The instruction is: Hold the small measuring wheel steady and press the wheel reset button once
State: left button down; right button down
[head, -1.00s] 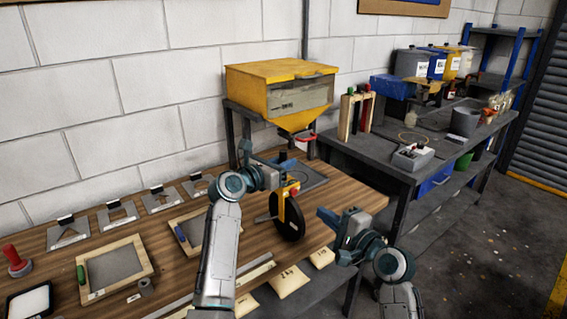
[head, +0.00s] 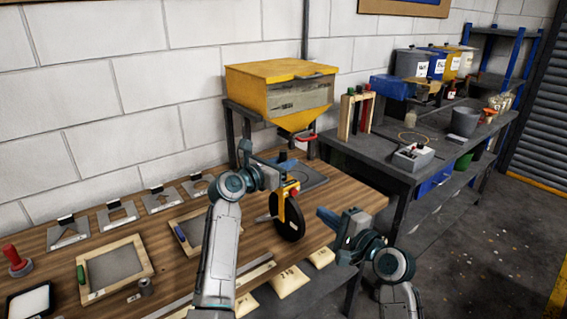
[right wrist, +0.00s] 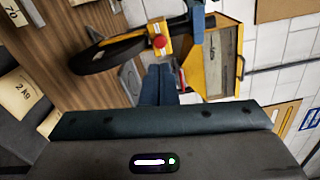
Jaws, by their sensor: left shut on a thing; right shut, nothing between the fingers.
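The small measuring wheel (head: 290,220) stands on the wooden bench, with a dark wheel and a yellow frame. It also shows in the right wrist view (right wrist: 108,56). The red reset button (head: 294,192) sits on its yellow block, and is clear in the right wrist view (right wrist: 160,42). My left gripper (head: 287,166) is shut on the upper part of the measuring wheel; the exact grip is partly hidden. My right gripper (head: 320,213) is shut and empty, right of the wheel and apart from it. In the right wrist view its fingertips (right wrist: 158,68) are close below the button.
A yellow hopper (head: 280,88) stands behind the wheel, with a red-rimmed part under its spout. Framed trays (head: 115,265) and metal stencils (head: 118,212) lie to the left. Labelled bags (head: 290,281) lie at the front edge. A grey workbench (head: 390,160) stands at right.

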aim_at(294, 192)
dwell(0.4)
jog(key=w+d+r+m+t+h, duration=0.1)
jog(key=w+d+m+t+h, duration=0.3)
jog(key=d+t+h, duration=0.55)
jog(key=s+a+f+n+g+y, duration=0.1)
jog(key=s+a+n+g+y, duration=0.1)
jog(key=a+n+y, duration=0.2)
jog(key=s+a+n+g+y, duration=0.3)
jog(key=a+n+y, duration=0.2)
jog(key=n+y, duration=0.6)
jog(key=shift+f+n, duration=0.4)
jog(key=shift+n, duration=0.8)
jog(key=shift+y, duration=0.25)
jog(key=w+a, duration=0.5)
jog(key=w, duration=0.2)
jog(key=shift+w, duration=0.15)
